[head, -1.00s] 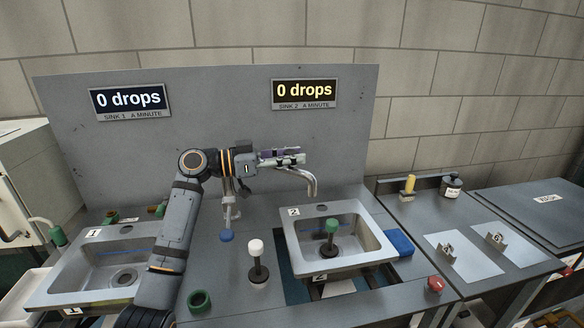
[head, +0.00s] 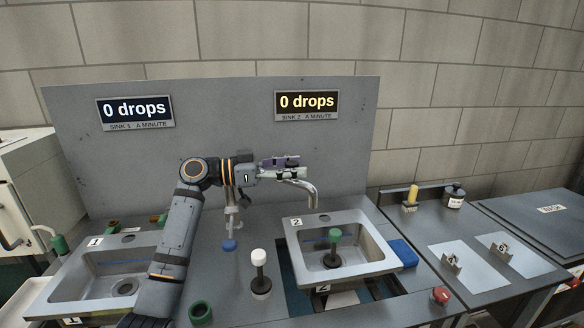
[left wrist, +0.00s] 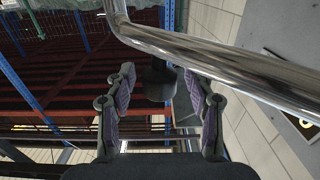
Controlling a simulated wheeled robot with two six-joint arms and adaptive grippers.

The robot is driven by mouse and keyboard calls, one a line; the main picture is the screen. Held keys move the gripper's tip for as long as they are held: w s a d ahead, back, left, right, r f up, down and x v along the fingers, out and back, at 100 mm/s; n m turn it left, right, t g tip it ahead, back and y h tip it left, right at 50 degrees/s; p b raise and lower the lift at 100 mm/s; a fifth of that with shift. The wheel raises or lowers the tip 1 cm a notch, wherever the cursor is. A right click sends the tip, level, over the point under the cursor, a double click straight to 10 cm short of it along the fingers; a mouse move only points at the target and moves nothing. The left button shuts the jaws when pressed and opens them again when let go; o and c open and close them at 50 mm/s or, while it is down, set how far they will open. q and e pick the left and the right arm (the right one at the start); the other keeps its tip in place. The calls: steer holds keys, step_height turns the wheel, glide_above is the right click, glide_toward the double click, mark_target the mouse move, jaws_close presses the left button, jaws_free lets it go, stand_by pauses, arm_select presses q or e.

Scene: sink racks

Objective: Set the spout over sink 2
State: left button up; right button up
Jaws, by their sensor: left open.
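The spout (head: 309,191) is a bent chrome tube. In the head view its visible end points down at the back rim of sink 2 (head: 369,229), and its other end is hidden behind my gripper. My left gripper (head: 299,163) is open, just above the spout's upper run. In the left wrist view the spout (left wrist: 220,67) crosses the top and right, past the gripper's (left wrist: 158,105) parted fingers. Nothing shows held between them. Whether a finger touches the spout I cannot tell. My right gripper is out of view.
Sink 1 (head: 70,296) is at the left, partly behind my left arm. A green-topped plunger (head: 334,240) stands in sink 2. A white-topped plunger (head: 259,265) and a green ring (head: 200,312) are on the counter. A blue block (head: 404,252) lies right of sink 2.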

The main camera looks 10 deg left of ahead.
arm_select(q)
steer(key=shift+a, duration=0.2)
steer(key=v, duration=1.1)
steer(key=shift+a, duration=0.3)
steer(key=shift+s, duration=0.15)
